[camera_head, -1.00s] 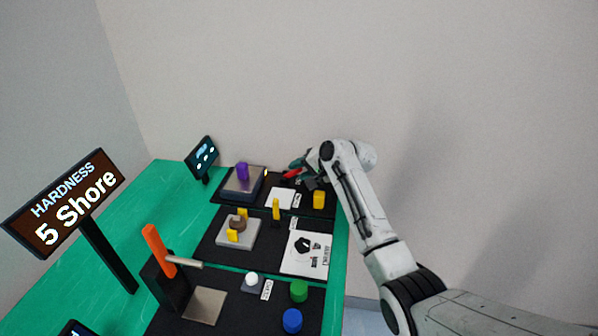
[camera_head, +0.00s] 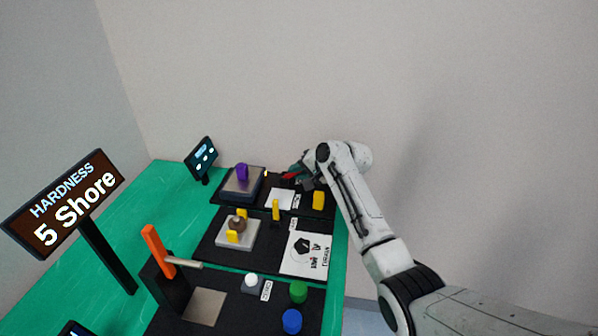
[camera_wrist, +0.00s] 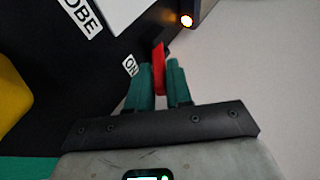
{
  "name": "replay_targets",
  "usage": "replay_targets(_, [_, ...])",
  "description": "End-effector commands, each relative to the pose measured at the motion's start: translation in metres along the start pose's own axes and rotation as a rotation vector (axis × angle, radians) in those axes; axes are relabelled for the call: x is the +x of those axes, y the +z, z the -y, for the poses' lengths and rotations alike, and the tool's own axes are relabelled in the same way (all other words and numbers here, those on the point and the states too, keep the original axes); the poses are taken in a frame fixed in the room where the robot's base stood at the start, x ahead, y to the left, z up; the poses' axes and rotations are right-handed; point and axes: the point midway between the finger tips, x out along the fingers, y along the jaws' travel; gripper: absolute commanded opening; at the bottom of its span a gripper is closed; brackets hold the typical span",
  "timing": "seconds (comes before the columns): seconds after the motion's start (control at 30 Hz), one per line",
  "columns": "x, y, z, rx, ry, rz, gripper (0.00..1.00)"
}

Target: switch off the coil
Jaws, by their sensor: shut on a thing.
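My gripper (camera_wrist: 162,85) is shut on a red lever (camera_wrist: 158,68), which stands between its teal fingers in the wrist view. A partly hidden white label reading "ON" (camera_wrist: 130,65) lies just left of the fingers. A small lamp (camera_wrist: 187,20) glows beyond the lever, on the edge of a dark block. In the head view, my gripper (camera_head: 301,174) is at the far end of the table, with the red lever (camera_head: 289,176) beside it. I cannot tell which object is the coil.
A grey platform (camera_head: 250,191) with a purple piece (camera_head: 242,171) stands left of the gripper. A yellow block (camera_head: 318,200) stands near the right edge. Closer are a hardness sign (camera_head: 65,203), an orange-handled lever (camera_head: 158,248), and green (camera_head: 299,291) and blue (camera_head: 292,320) knobs.

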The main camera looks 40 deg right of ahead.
Motion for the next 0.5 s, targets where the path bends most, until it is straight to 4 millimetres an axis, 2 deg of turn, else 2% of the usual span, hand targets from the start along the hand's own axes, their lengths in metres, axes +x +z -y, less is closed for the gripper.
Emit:
replay_targets(0.27, [-0.001,0.000,0.003,-0.009,0.022,0.000,0.00])
replay_targets(0.5, [-0.002,-0.001,0.013,-0.053,0.126,0.002,0.00])
